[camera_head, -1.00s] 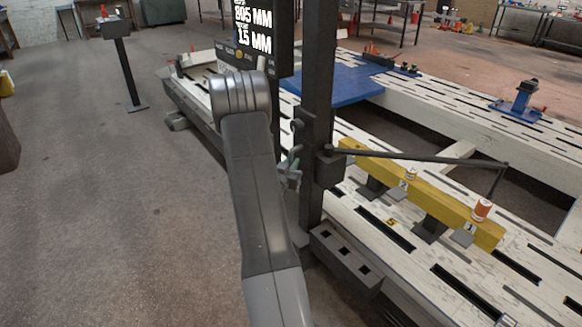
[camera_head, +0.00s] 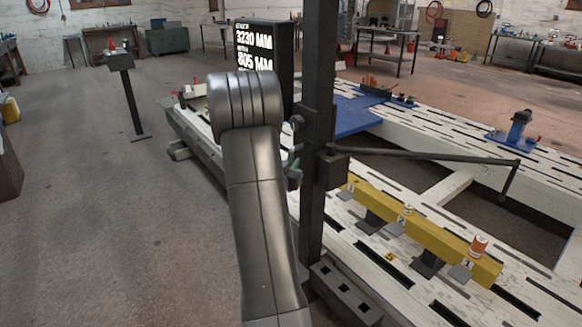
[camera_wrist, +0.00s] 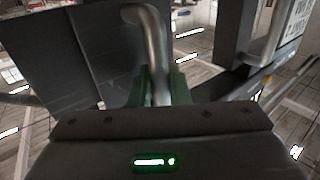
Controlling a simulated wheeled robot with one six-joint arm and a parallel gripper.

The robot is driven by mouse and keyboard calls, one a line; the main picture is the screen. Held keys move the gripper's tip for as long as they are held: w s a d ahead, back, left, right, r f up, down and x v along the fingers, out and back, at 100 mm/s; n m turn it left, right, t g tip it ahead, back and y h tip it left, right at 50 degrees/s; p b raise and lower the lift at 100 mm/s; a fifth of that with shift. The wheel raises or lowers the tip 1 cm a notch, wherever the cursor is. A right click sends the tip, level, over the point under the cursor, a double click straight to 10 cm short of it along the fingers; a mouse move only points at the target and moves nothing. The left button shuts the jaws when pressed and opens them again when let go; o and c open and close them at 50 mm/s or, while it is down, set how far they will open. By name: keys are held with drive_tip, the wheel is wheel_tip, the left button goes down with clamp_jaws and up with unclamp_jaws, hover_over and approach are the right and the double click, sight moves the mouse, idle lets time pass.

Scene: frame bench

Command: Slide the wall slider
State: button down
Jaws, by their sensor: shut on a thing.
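A dark upright post (camera_head: 318,110) stands at the near side of the bench. A dark slider block (camera_head: 327,168) sits around it, with a long thin arm (camera_head: 430,156) reaching right and ending in a downward pointer. My gripper (camera_head: 294,172) is at the left of the post beside the block, partly hidden by my arm. In the wrist view, my gripper's green fingers (camera_wrist: 160,88) are shut on a curved metal handle (camera_wrist: 150,35). The handle's lower end is hidden between the fingers.
A display (camera_head: 262,55) stands behind the post. Grey floor (camera_head: 100,220) at the left is open.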

drive_tip(key=c, duration=1.4)
unclamp_jaws()
drive_tip(key=shift+c, duration=0.2)
drive_tip(key=shift+s, duration=0.1)
drive_tip(key=b+v, duration=0.1)
drive_tip(key=v, duration=1.2)
drive_tip(key=shift+s+a, duration=0.15)
drive_tip(key=shift+s, duration=0.15)
drive_tip(key=shift+w, duration=0.15)
